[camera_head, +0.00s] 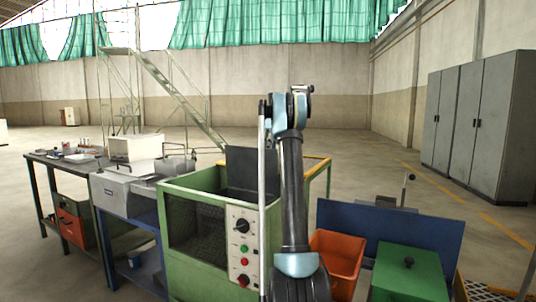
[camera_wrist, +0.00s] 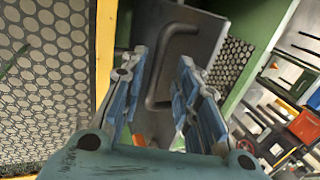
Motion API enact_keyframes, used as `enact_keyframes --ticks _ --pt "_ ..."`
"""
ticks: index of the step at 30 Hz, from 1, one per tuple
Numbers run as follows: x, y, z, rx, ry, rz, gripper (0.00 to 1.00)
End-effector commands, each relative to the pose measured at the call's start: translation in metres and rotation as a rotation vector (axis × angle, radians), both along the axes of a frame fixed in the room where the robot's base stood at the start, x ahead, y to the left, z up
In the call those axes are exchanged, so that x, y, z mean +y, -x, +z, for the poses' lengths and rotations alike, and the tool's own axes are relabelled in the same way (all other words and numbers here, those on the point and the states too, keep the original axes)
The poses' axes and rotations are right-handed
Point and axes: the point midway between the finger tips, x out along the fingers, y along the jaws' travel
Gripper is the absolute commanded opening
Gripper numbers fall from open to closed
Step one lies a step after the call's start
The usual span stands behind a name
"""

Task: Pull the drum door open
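The drum door appears to be the grey metal plate (camera_wrist: 203,28) in the wrist view, with a dark bent bar handle (camera_wrist: 157,82) on it. My gripper (camera_wrist: 163,58) is open, its two blue-padded fingers apart on either side of the handle in the picture. I see no contact with the handle; the depth gap is hard to judge. In the head view, a dark plate (camera_head: 252,172) stands in the green machine frame (camera_head: 190,191), probably the same door. My arm rises in front of the machine's right part, and my fingers cannot be made out there.
The control panel (camera_head: 242,245) with knob and buttons is on the machine's front. An orange bin (camera_head: 338,262), a blue panel (camera_head: 390,226) and a green box (camera_head: 409,273) stand to the right. Workbenches (camera_head: 62,170) are left. Perforated mesh (camera_wrist: 45,75) and a yellow bar (camera_wrist: 105,45) border the gripper's left.

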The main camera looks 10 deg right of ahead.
Motion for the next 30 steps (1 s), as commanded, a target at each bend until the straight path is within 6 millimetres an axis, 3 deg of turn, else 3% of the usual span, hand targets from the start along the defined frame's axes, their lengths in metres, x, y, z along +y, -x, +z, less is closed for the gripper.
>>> enact_keyframes --ticks 11,21,30 --pt "-0.001 -0.001 0.009 -0.001 -0.001 0.001 0.30" --pt "-0.012 -0.014 0.047 0.000 0.000 -0.001 0.30" --pt "-0.017 -0.020 0.067 0.001 0.000 -0.001 0.30"
